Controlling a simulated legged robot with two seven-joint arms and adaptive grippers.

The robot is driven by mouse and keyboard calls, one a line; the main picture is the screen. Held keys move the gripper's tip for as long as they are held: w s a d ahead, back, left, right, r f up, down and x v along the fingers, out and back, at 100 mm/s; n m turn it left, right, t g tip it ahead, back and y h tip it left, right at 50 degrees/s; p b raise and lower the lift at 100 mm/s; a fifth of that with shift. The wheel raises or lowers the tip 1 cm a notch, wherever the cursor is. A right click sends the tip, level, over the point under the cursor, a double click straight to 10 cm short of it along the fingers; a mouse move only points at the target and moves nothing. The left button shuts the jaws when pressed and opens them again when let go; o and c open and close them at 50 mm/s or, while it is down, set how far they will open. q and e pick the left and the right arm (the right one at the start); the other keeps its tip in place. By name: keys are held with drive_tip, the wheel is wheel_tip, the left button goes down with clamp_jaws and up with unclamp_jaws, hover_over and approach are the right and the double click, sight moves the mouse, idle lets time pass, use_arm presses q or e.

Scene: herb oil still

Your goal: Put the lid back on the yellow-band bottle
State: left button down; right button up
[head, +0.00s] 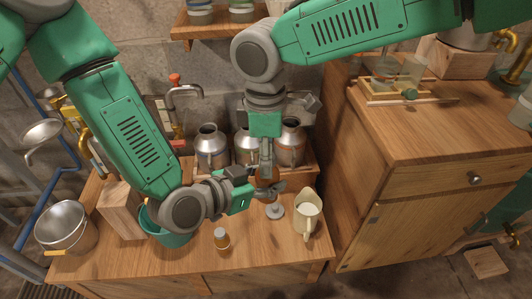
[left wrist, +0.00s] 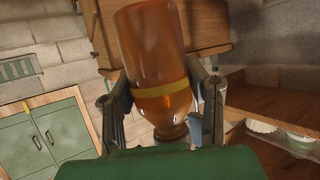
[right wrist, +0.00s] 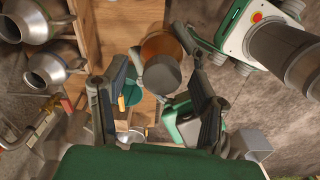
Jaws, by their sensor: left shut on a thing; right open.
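The amber yellow-band bottle (left wrist: 150,50) is held in my left gripper (left wrist: 165,97), with the yellow band (left wrist: 160,91) level with the fingers. In the head view the bottle (head: 266,181) is partly hidden between both grippers, above the table. In the right wrist view a round grey lid (right wrist: 162,75) shows at the amber bottle's (right wrist: 160,46) top, between the open fingers of my right gripper (right wrist: 163,62). I cannot tell whether the lid is fully seated. In the head view my right gripper (head: 266,165) comes down from above the bottle.
A smaller amber bottle with a pale cap (head: 222,239) stands at the table front. A grey disc-like item (head: 275,211) and a cream jug (head: 307,216) stand right of it. A teal bucket (head: 170,238) and metal pail (head: 66,230) are left. Milk cans (head: 211,147) line the back.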

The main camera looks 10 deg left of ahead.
wheel_tip(320, 180, up, 12)
drive_tip(key=shift+a, duration=0.15)
idle(0.3)
drive_tip(key=shift+w, duration=0.1)
idle(0.3)
